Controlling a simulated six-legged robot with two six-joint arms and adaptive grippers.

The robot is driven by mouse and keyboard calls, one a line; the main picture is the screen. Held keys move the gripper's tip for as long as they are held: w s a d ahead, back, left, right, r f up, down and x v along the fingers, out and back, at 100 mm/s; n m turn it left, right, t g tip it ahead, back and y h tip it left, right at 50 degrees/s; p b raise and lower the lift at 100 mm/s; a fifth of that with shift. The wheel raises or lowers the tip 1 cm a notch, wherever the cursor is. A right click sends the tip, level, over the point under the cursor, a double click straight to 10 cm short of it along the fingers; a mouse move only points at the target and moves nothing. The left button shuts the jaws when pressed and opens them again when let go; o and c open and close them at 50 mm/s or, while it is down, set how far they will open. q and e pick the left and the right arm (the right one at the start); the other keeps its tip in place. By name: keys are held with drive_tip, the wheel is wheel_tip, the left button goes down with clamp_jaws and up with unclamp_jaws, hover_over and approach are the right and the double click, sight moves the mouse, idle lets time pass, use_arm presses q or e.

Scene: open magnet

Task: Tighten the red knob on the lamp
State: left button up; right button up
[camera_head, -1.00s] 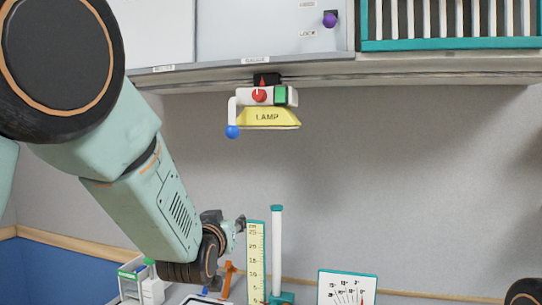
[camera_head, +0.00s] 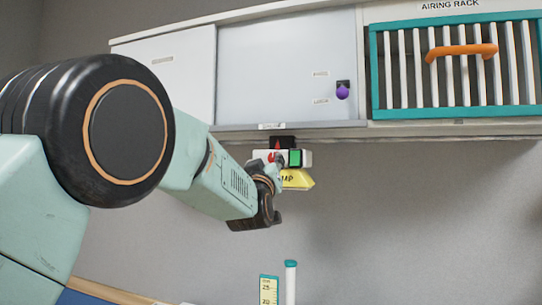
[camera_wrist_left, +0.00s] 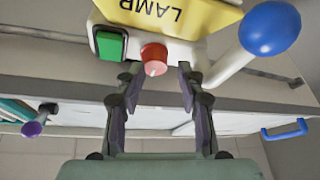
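The lamp (camera_head: 297,180) has a yellow shade and a white housing, and hangs under the wall cabinet. Its red knob (camera_wrist_left: 154,57) is beside a green square button (camera_wrist_left: 111,44) in the left wrist view. In the head view the knob is mostly hidden behind my left gripper (camera_head: 276,170). In the left wrist view my left gripper (camera_wrist_left: 156,74) is open and empty, with one fingertip on each side of the knob's near end. I cannot tell whether they touch it. My right gripper is not in view.
A blue ball (camera_wrist_left: 270,28) on a white arm sticks out beside the lamp. The cabinet (camera_head: 285,70) is right above, with a purple knob (camera_head: 342,91). An airing rack (camera_head: 455,68) with an orange handle is at upper right. A ruler (camera_head: 269,289) stands below.

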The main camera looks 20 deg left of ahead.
use_arm(q)
drive_tip(key=shift+w+d+r, duration=0.4)
drive_tip(key=shift+d+r, duration=0.05)
drive_tip(key=shift+r, duration=0.05)
drive_tip(key=shift+w+a+f, duration=0.3)
drive_tip(key=shift+w+f, duration=0.05)
drive_tip(key=shift+w, duration=0.35)
drive_tip(key=shift+s+r, duration=0.1)
drive_tip(key=shift+s, duration=0.1)
drive_tip(key=shift+c, duration=1)
drive_tip(key=shift+s+d+r, duration=0.15)
drive_tip(key=shift+d, duration=0.1)
drive_tip(key=c, duration=0.3)
clamp_jaws()
drive_tip(key=shift+a, duration=0.15)
